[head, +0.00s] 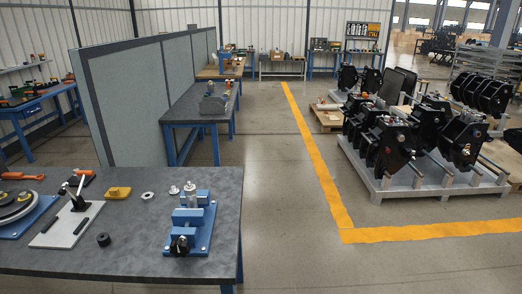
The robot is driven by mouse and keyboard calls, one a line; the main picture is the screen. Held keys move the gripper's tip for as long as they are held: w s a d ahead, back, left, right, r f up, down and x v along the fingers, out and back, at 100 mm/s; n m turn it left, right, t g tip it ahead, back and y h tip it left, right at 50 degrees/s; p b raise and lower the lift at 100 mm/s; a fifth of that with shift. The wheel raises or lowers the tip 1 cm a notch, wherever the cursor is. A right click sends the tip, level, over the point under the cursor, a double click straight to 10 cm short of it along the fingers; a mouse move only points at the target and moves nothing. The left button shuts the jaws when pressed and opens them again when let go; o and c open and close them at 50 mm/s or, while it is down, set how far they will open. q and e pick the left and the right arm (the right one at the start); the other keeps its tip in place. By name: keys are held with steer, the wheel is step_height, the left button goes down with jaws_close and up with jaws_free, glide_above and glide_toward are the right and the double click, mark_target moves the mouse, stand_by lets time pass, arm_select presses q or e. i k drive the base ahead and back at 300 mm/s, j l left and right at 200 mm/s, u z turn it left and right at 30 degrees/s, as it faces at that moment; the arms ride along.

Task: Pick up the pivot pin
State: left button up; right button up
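I cannot tell for sure which part is the pivot pin. A small silver piece (173,190) stands on the dark bench top (130,259) just left of a blue fixture (205,238). The fixture carries a silver upright part (190,192) at its back and a black round part (180,244) at its front. A silver ring (147,196) and a black ring (103,239) lie further left. Neither of my grippers shows in the head view.
A yellow block (117,192), a grey plate with a lever (58,236) and a round device on a blue base (15,205) occupy the bench's left. Beyond are a grey partition (135,105), another bench (195,107) and a pallet of black machines (378,191).

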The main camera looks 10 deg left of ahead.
mark_target(191, 201)
steer(key=i+l+u, duration=0.1)
steer(key=u, duration=0.25)
steer(key=l+u, duration=0.15)
steer(key=u, duration=0.2)
steer(key=i+l, duration=0.05)
